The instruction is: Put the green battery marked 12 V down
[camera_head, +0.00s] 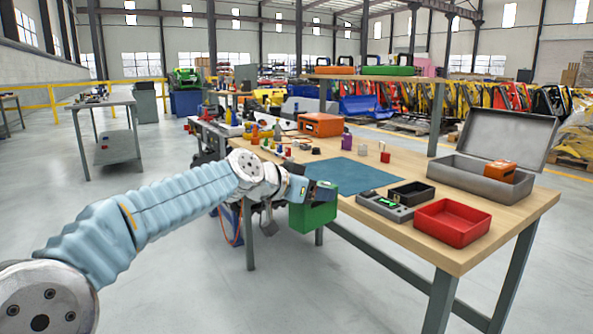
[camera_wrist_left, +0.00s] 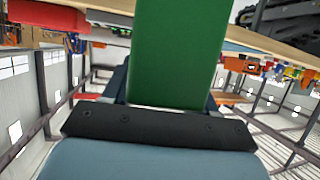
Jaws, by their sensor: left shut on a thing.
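My left gripper (camera_head: 308,190) is shut on a green block-shaped battery (camera_head: 314,215) and holds it in front of the workbench's near-left edge. The battery hangs below the fingers, apart from the floor. In the left wrist view the green battery (camera_wrist_left: 178,50) stands between the fingers and fills the middle. No 12 V marking can be read on it. The wooden workbench (camera_head: 405,167) extends to the right, with a blue mat (camera_head: 350,175) behind the gripper. My right gripper is not in view.
On the bench are a red tray (camera_head: 452,223), a black tray (camera_head: 410,194), a grey holder (camera_head: 384,208) and an open grey case (camera_head: 465,180) with an orange block (camera_head: 496,171) in it. An orange box (camera_head: 320,124) stands farther back. The blue mat looks clear.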

